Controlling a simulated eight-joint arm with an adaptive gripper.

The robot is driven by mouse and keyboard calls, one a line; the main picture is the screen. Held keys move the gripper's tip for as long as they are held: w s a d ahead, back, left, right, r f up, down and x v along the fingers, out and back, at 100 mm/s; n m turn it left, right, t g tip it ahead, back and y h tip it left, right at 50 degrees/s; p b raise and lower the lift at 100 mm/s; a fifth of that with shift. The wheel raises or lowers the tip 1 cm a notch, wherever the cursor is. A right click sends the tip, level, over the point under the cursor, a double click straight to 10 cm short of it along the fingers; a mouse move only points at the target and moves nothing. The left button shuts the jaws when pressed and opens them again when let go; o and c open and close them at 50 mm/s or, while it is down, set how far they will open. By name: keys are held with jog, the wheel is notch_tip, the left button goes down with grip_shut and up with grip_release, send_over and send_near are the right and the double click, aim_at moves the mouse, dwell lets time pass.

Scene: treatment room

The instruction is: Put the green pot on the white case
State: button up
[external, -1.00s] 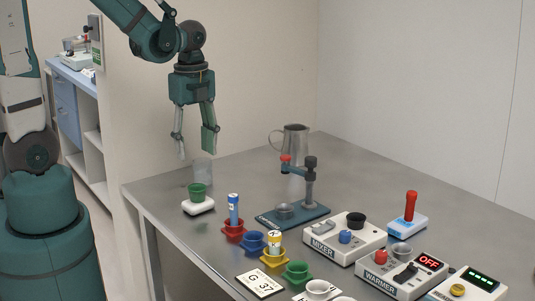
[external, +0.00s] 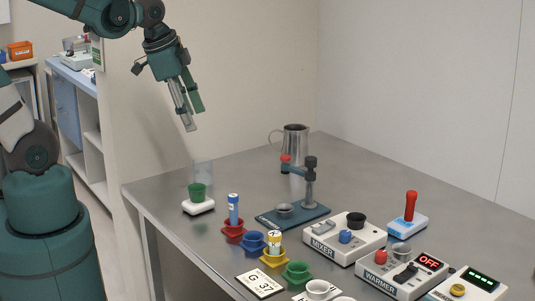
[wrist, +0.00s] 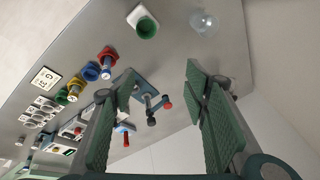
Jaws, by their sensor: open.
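The green pot (external: 197,191) sits upright on the small white case (external: 199,206) near the table's left edge. In the wrist view the green pot (wrist: 147,27) rests on the white case (wrist: 133,17) near the top. My gripper (external: 194,118) is open and empty, tilted, in the air above the table's left back part, well clear of the pot. In the wrist view its two green-padded fingers (wrist: 160,95) are apart with nothing between them.
A clear glass (external: 203,173) stands just behind the pot. A metal jug (external: 294,145) and a blue-based stand (external: 292,215) are farther right. Red (external: 233,227), blue, yellow and green cups and several devices fill the front. A second green pot (external: 297,272) is there.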

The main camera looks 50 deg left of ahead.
notch_tip(320, 180, up, 6)
jog(key=s+n+t, duration=0.2)
jog(key=n+t, duration=0.1)
jog(key=n, duration=0.4)
jog(key=shift+s+d, duration=0.15)
jog(key=shift+d, duration=0.05)
jog(key=shift+f, duration=0.15)
jog(key=shift+f+b, duration=0.25)
jog(key=shift+b, duration=0.1)
dwell(0.8)
